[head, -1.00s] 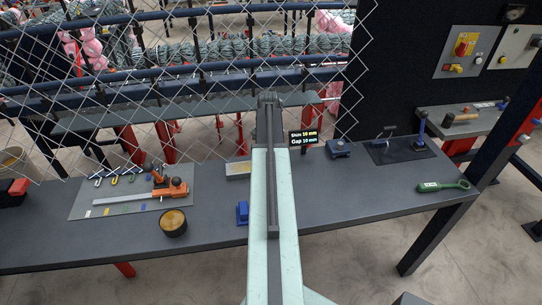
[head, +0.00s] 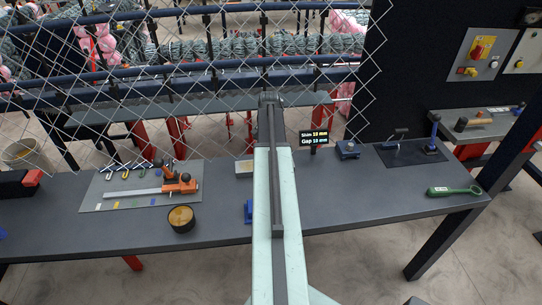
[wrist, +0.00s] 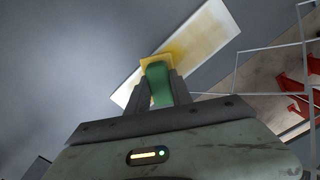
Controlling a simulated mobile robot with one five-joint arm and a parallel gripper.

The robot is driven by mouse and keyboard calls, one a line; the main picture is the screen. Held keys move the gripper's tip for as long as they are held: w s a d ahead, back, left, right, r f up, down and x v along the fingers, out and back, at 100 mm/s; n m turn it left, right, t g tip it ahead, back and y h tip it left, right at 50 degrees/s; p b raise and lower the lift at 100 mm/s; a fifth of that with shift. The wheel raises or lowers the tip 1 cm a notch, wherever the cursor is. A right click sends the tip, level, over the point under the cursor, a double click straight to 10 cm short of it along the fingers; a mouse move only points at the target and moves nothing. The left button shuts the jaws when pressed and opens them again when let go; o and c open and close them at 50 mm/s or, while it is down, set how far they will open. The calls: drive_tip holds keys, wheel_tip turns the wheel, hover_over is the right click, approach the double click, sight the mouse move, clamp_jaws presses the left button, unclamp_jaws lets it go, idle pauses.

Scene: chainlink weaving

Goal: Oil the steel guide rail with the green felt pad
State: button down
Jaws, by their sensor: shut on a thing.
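In the wrist view my gripper (wrist: 158,88) is shut on a green block (wrist: 159,84), the green felt pad's visible part. A yellow square edge (wrist: 146,64) shows at its far end. This end lies over a long pale strip (wrist: 200,38) with yellow staining, which runs diagonally. I cannot tell whether it touches the strip, nor whether the strip is the steel guide rail. In the head view a pale block (head: 243,168) lies beside my arm, partly hidden by it. My gripper and the pad are hidden there.
On the dark bench, a grey mat (head: 92,200) holds an orange tool (head: 180,187) and a long metal bar (head: 130,193). A round tin (head: 181,219), a blue block (head: 248,211) and a green-handled tool (head: 453,190) also lie there. Chain-link mesh (head: 110,110) stands behind.

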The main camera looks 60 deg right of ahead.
drive_tip(key=shift+w+a+r, duration=0.1)
drive_tip(key=shift+w+a, duration=1.85)
drive_tip(key=shift+w, duration=0.3)
drive_tip(key=shift+w+a, duration=2)
drive_tip(key=shift+w, duration=0.2)
drive_tip(key=shift+s+d, duration=2.5)
drive_tip(key=shift+s, duration=0.3)
drive_tip(key=shift+s+d, duration=1.5)
drive_tip(key=shift+s, duration=0.2)
drive_tip(key=shift+s+d, duration=1.5)
drive_tip(key=shift+s, duration=0.2)
